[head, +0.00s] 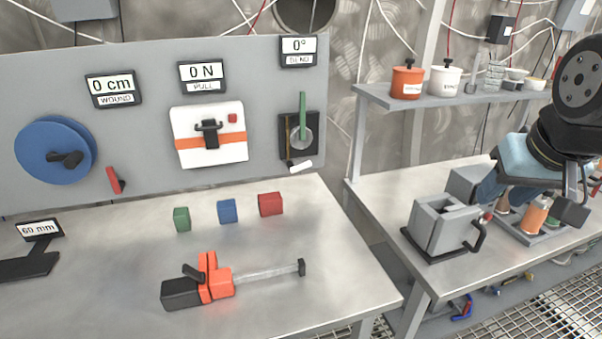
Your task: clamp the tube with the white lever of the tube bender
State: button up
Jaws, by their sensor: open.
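The tube bender (312,143) is mounted at the right end of the grey wall panel, under a "0° BEND" display. It has a dark back plate, a round grey disc and an upright green lever (302,115). The short white lever (301,167) sticks out at its bottom right, nearly level and slightly tilted. A thin brass-coloured tube (288,150) stands upright at the bender's left side. I cannot tell whether the lever touches it. My gripper (532,203) is at the far right over the other bench, away from the bender. It is open; its fingertips are partly unclear.
The near bench holds red, blue and green blocks and an orange-black clamp tool (210,283). The panel also carries a blue wheel (55,150) and a white pull box (209,135).

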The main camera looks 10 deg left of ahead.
aim_at(292, 168)
jog(key=z, duration=0.75)
jog(key=k, duration=1.55)
jog(key=u, duration=1)
jog(key=i, duration=1)
jog(key=u, duration=0.05)
